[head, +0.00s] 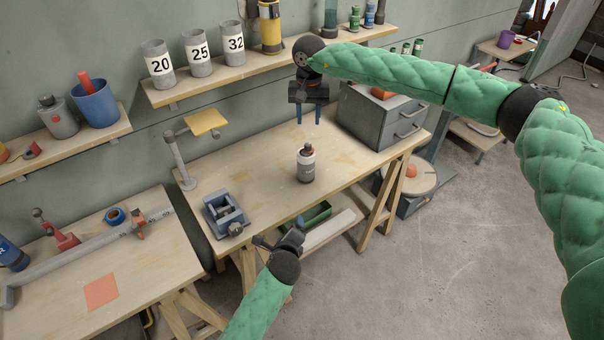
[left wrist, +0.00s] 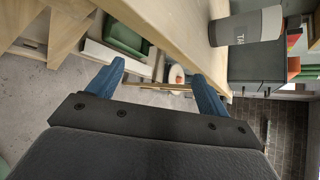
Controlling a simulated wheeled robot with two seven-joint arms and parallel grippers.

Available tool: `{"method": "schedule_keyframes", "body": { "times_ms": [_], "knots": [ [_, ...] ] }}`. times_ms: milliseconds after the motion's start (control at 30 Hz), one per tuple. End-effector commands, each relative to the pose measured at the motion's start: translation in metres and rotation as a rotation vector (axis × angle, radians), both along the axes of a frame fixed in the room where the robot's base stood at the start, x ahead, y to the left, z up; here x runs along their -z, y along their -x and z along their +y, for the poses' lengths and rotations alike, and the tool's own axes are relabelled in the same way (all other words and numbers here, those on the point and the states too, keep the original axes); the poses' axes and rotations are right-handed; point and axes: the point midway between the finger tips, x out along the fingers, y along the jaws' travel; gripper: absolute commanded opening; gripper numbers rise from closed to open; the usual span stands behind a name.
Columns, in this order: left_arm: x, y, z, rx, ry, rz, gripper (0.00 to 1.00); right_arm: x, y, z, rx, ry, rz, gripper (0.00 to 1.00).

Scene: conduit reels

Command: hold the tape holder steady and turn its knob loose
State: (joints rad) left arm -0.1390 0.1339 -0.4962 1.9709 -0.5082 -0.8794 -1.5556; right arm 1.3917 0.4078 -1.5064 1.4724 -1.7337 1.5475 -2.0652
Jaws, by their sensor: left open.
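The tape holder (head: 306,168) is a white and dark grey canister. It stands upright on the wooden workbench with a small dark and reddish knob (head: 307,148) on top. In the left wrist view the tape holder (left wrist: 248,28) shows partly, lying sideways in the picture, with "TA" readable on its label; its knob is not seen there. My right gripper (head: 309,121) is above the tape holder, apart from it, pointing down, with its blue fingers open and empty. My left gripper (head: 266,241) is at the bench's front edge, below and left of the tape holder; its fingers (left wrist: 157,85) are open and empty.
The workbench (head: 262,186) also bears a vise (head: 228,213), a stand with a yellow plate (head: 205,122) and a grey drawer cabinet (head: 382,112). A green bin (head: 304,216) sits beneath. A shelf with numbered cylinders (head: 198,54) is behind. The bench around the tape holder is clear.

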Motion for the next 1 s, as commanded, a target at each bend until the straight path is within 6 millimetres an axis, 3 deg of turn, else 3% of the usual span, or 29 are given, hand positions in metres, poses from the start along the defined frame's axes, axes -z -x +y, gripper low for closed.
{"method": "schedule_keyframes", "body": {
  "times_ms": [33,200,367,500,800,1000],
  "knots": [
    [-0.023,-0.006,0.0,0.021,-0.054,-0.031,0.79,0.0,0.0,0.0,0.0,0.0,0.0,0.36],
    [-0.089,-0.021,0.0,0.094,-0.262,-0.112,0.79,0.0,0.0,0.0,0.0,0.0,0.0,0.36],
    [-0.124,-0.04,-0.006,0.176,-0.432,-0.161,0.79,0.0,0.0,0.0,0.0,0.0,0.0,0.36],
    [-0.126,-0.063,-0.016,0.263,-0.537,-0.179,0.79,0.0,0.0,0.0,0.0,0.0,0.0,0.36],
    [-0.109,-0.121,-0.034,0.457,-0.732,-0.2,0.79,0.0,0.0,0.0,0.0,0.0,0.0,0.36],
    [-0.103,-0.145,-0.035,0.53,-0.812,-0.206,0.79,0.0,0.0,0.0,0.0,0.0,0.0,0.36]
  ]
}}
